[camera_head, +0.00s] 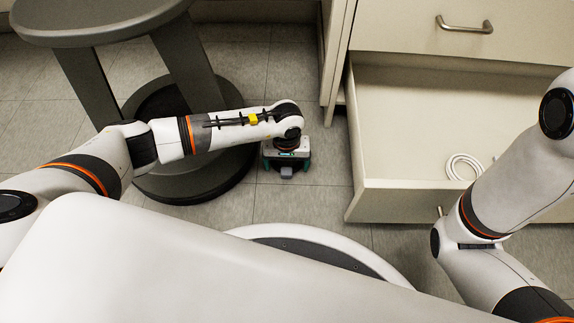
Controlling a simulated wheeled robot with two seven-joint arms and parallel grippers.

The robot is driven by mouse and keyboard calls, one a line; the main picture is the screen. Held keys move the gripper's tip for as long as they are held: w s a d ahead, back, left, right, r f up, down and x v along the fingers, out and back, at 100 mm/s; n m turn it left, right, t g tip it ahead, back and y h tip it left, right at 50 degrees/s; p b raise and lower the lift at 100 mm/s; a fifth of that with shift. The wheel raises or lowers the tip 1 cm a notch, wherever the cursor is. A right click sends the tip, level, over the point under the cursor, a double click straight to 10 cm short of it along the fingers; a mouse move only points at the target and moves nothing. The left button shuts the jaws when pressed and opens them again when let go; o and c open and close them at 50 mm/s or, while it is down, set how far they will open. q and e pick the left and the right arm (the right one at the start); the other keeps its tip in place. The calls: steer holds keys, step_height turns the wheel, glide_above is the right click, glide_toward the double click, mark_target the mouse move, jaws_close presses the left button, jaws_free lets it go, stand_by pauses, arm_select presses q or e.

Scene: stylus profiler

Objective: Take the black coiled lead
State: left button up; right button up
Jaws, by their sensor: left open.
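I see no black coiled lead in the head view. A white coiled lead (463,166) lies in the open drawer (400,187), near its right visible part, partly behind my right arm. My left gripper (286,173) points down over the floor, between the stool and the open drawer. It is open, and I see nothing held in it. It is outside the drawer, to the left of it. My right arm crosses the right side of the view, and its gripper is out of the picture.
A dark grey stool (95,20) with a round base stands at the left, close behind my left forearm. A closed drawer with a metal handle (464,25) is above the open one. Bare tiled floor (318,185) lies between stool and drawer.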

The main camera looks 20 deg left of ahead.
mark_target(287, 167)
arm_select(q)
steer(key=shift+f, duration=0.2)
steer(key=c, duration=1.8)
step_height(287, 167, up, 10)
steer(key=p, duration=0.7)
steer(key=shift+p, duration=0.35)
steer(key=o, duration=0.3)
jaws_close()
